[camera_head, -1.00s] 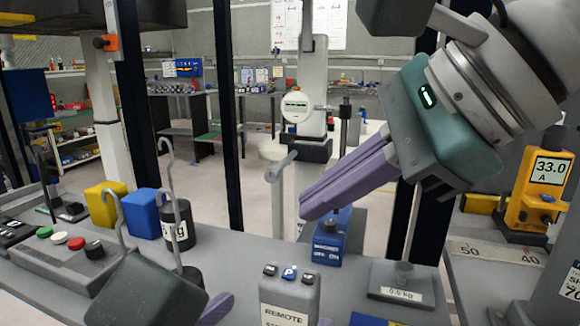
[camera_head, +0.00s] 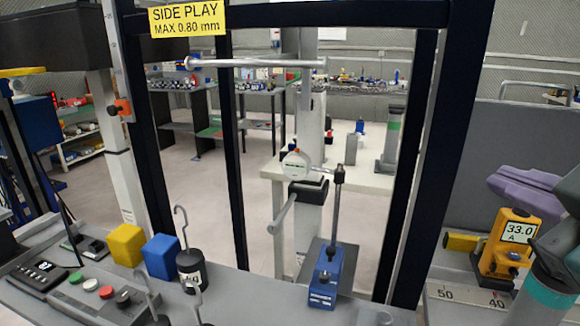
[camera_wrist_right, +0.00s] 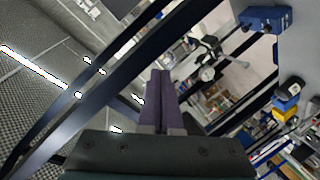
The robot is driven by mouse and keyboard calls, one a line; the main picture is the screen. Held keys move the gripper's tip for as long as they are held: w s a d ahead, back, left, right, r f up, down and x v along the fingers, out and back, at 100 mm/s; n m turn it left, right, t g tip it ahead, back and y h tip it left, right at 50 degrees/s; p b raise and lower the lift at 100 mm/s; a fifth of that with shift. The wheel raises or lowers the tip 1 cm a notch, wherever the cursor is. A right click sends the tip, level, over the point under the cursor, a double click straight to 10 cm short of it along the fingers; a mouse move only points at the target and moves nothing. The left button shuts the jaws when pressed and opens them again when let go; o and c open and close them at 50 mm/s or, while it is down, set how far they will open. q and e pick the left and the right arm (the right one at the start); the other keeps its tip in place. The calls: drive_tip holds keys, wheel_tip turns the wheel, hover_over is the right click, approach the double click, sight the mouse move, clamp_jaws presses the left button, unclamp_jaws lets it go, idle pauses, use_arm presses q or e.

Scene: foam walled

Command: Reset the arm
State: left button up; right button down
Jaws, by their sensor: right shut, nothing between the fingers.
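My right gripper (camera_head: 496,182) is at the right edge of the head view, with its purple fingers pointing left above the yellow meter. In the right wrist view, the two purple fingers (camera_wrist_right: 158,74) lie together, shut and empty. Much of the right arm is outside the head view. My left gripper is not in view.
A yellow meter (camera_head: 506,245) reading 33.0 stands below the right gripper. A blue-based stand (camera_head: 325,285) with a dial gauge (camera_head: 296,164) is at centre. Dark frame posts (camera_head: 412,170) rise nearby. Yellow (camera_head: 126,244) and blue blocks (camera_head: 160,257) and a hooked weight (camera_head: 191,271) stand left.

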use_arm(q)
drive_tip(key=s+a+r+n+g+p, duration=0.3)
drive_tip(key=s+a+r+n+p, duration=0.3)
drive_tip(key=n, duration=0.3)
use_arm(e)
drive_tip(key=s+a+f+m+g+y, duration=0.1)
drive_tip(key=s+f+m+g, duration=0.25)
drive_tip(key=s+g, duration=0.45)
drive_tip(key=s+f+m+g+y, duration=0.15)
drive_tip(key=s+f+g, duration=0.3)
drive_tip(key=s, duration=0.75)
use_arm(q)
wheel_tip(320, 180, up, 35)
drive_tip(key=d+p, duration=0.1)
drive_tip(key=p, duration=3.4)
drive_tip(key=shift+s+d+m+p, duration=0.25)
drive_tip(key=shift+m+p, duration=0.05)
drive_tip(key=shift+p, duration=0.05)
use_arm(e)
drive_tip(key=w+v, duration=0.2)
drive_tip(key=v, duration=0.9)
drive_tip(key=w+a+r+v, duration=0.1)
drive_tip(key=w+v, duration=0.2)
drive_tip(key=v, duration=0.8)
drive_tip(key=w+a+r+v, duration=0.1)
drive_tip(key=w+v, duration=0.2)
drive_tip(key=v, duration=0.8)
drive_tip(key=shift+w+r+m+t, duration=0.25)
drive_tip(key=shift+r+m+t, duration=0.05)
drive_tip(key=shift+r+t, duration=0.15)
